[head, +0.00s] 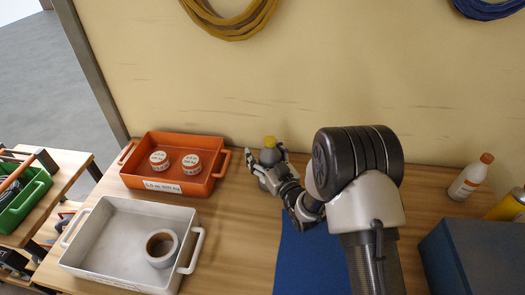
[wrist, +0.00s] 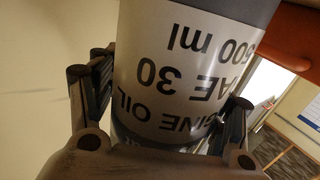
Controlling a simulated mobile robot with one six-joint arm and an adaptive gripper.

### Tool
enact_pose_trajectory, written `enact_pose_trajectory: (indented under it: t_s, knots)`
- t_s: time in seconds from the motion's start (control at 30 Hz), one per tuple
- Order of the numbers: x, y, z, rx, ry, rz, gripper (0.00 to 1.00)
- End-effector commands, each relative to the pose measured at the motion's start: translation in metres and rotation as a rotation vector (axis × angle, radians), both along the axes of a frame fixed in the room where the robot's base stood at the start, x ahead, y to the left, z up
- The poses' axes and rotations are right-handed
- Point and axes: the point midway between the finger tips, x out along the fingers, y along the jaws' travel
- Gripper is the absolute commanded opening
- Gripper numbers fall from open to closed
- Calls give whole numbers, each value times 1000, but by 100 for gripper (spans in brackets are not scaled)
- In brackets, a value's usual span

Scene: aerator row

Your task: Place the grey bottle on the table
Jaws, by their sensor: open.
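The grey bottle (head: 269,155) with a yellow cap (head: 270,141) is upright near the back of the wooden table (head: 228,235), right of the orange tray. My gripper (head: 268,164) is around it, one finger on each side, with the jaws open. In the wrist view the bottle (wrist: 185,70) fills the middle between the fingers, its white label reading engine oil, SAE 30, 500 ml. My gripper hides the bottle's base in the head view, so I cannot tell whether it touches the table.
A blue mat (head: 309,262) lies in front. A white bottle (head: 470,177), yellow can (head: 509,206) and blue box (head: 475,258) stand right.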

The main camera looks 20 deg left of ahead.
Motion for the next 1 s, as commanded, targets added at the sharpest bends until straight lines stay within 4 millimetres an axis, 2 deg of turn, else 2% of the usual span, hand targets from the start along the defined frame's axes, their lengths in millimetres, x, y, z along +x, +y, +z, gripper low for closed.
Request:
enact_pose_trajectory:
  t_s: [0.3, 0.5, 0.77, 1.0]
  knots:
    - [-47, -53, -1, -3, 7, -4, 71]
    - [-68, -75, -1, -1, 5, -2, 71]
    - [-76, -83, -1, -1, 2, -1, 71]
    - [-69, -86, 6, -23, 5, -15, 71]
